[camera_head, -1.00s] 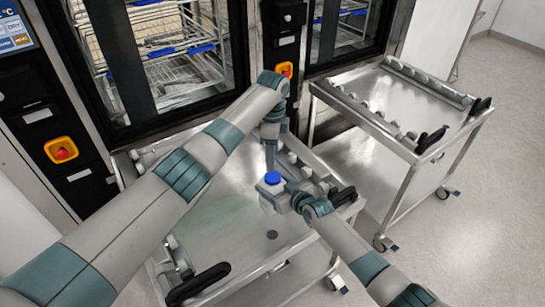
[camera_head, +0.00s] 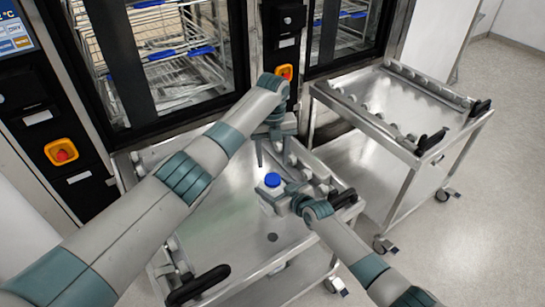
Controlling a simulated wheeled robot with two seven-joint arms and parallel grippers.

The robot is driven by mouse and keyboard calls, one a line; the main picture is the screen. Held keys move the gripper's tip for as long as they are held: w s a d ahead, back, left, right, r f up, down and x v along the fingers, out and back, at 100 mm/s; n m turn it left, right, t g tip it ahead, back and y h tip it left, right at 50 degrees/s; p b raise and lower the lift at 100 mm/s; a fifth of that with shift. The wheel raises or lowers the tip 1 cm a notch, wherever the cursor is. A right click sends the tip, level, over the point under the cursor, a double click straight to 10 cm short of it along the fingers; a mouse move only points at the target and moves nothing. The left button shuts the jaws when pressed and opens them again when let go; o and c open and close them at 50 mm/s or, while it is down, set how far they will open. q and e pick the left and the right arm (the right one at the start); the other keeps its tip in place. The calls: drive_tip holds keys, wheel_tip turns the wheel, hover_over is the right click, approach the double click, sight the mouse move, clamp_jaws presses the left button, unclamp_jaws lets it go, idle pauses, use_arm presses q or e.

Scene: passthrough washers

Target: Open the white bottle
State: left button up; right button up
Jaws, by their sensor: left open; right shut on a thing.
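The white bottle (camera_head: 267,201) with a blue cap (camera_head: 272,180) is over the near steel trolley in the head view. My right gripper (camera_head: 283,203) comes from the lower right and is shut on the bottle's body, which hides part of it. The cap sits on the bottle's top. My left gripper (camera_head: 272,158) is above the cap, pointing down. Its fingers are spread apart and empty, with a small gap visible between the fingertips and the cap.
The near trolley (camera_head: 225,225) has a clear top and dark handles. A second trolley (camera_head: 365,95) stands at the right. Washers with glass doors (camera_head: 165,60) and wire racks line the back. Open floor (camera_head: 490,160) is at the right.

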sight(272, 178)
use_arm(q)
drive_tip(key=shift+f, duration=0.15)
idle(0.3)
drive_tip(key=shift+f, duration=3.85)
drive_tip(key=c, duration=0.9)
